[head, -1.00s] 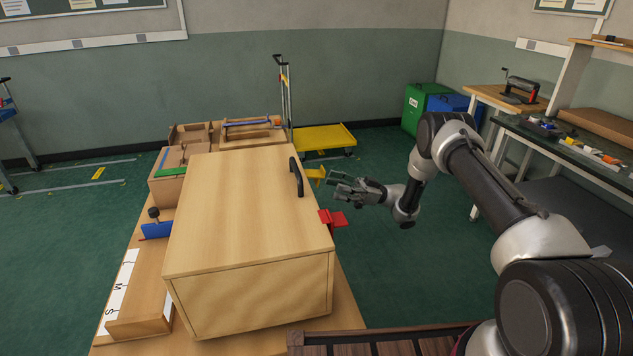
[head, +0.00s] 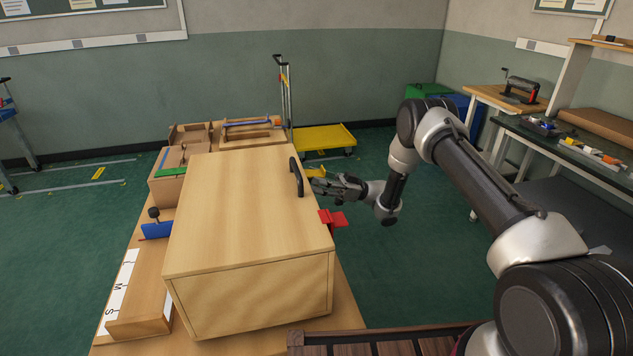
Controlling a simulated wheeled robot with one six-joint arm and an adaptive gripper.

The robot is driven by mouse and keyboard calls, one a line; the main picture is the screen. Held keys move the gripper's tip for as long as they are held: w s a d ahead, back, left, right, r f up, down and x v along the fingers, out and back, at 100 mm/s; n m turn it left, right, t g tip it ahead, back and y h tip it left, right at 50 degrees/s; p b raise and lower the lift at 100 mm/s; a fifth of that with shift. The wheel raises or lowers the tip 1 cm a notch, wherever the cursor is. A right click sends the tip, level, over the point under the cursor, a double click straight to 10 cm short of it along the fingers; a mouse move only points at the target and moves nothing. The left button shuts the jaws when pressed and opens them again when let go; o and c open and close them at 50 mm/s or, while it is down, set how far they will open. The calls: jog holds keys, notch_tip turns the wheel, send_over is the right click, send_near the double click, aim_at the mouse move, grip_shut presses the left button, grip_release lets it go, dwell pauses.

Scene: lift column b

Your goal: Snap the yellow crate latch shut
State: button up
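The wooden crate (head: 240,220) stands on a wooden table, its lid down, with a black handle (head: 296,177) near the lid's right edge. The yellow latch (head: 314,172) sticks out from the crate's right side, beyond the handle. A red latch (head: 331,219) sticks out from the same side, nearer to me. My gripper (head: 318,185) is at the crate's right side, just on the near side of the yellow latch and close to it. I cannot tell if they touch. The fingers look small here, and their opening is unclear.
A blue clamp part (head: 157,230) and a rail with size letters (head: 140,295) lie left of the crate. Wooden fixtures (head: 250,130) stand behind it. A yellow cart (head: 325,137) is on the floor farther back. The floor right of the crate is free around my arm.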

aim_at(311, 173)
jog(key=c, duration=0.3)
jog(key=shift+c, duration=0.2)
